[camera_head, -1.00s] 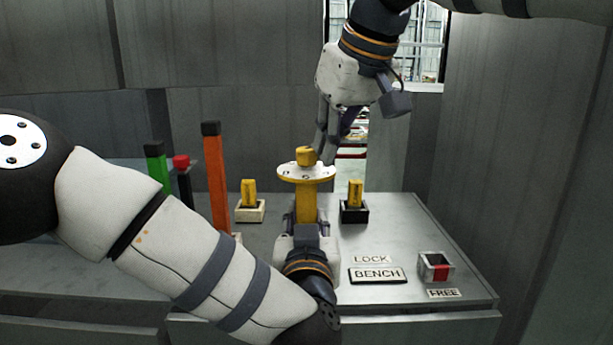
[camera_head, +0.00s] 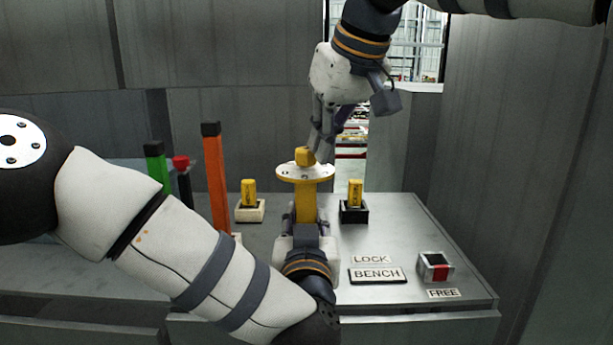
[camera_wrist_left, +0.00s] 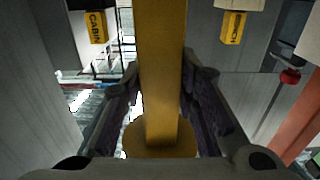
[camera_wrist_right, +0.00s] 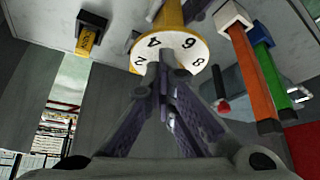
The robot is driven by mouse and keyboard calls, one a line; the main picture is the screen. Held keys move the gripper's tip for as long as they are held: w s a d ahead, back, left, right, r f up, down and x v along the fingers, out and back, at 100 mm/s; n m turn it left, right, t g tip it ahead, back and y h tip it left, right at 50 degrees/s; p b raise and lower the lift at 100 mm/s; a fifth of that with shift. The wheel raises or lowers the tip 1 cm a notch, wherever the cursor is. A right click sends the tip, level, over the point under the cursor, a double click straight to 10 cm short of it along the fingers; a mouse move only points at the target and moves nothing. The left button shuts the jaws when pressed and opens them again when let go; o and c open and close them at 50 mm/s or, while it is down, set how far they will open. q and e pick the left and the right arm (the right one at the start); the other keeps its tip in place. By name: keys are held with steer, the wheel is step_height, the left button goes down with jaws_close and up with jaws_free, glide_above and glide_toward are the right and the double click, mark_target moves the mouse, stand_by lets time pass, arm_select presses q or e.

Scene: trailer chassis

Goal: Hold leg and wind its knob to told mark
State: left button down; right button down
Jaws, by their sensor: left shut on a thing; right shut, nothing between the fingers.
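The yellow leg (camera_head: 307,205) stands upright on the bench, topped by a white dial disc (camera_head: 290,172) and a small yellow knob (camera_head: 303,156). My left gripper (camera_head: 306,222) is shut around the leg below the disc; the leg also fills the middle of the left wrist view (camera_wrist_left: 162,70). My right gripper (camera_head: 317,157) points down, shut and empty, with its fingertips close beside the knob's right side. Whether they touch it I cannot tell. In the right wrist view the dial (camera_wrist_right: 183,47) shows 4, 6 and 8 beyond the closed fingertips (camera_wrist_right: 165,65), and the knob is hidden.
Yellow tags stand in a white holder (camera_head: 249,213) and a black holder (camera_head: 354,214). Orange (camera_head: 215,180) and green (camera_head: 157,163) posts stand at left. A BENCH plate (camera_head: 377,275) lies between LOCK and FREE labels, near a red-marked box (camera_head: 435,266).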

steer(key=shift+a+f, duration=0.15)
steer(key=shift+s+a, duration=0.5)
steer(key=shift+a, duration=0.05)
steer(key=shift+a+f, duration=0.1)
steer(key=shift+a, duration=0.1)
steer(key=shift+a, duration=0.2)
steer(key=shift+s, duration=0.15)
steer(key=shift+s+d, duration=0.1)
steer(key=shift+s, duration=0.15)
step_height(320, 180, up, 6)
steer(key=shift+d, duration=0.2)
steer(key=shift+r, duration=0.2)
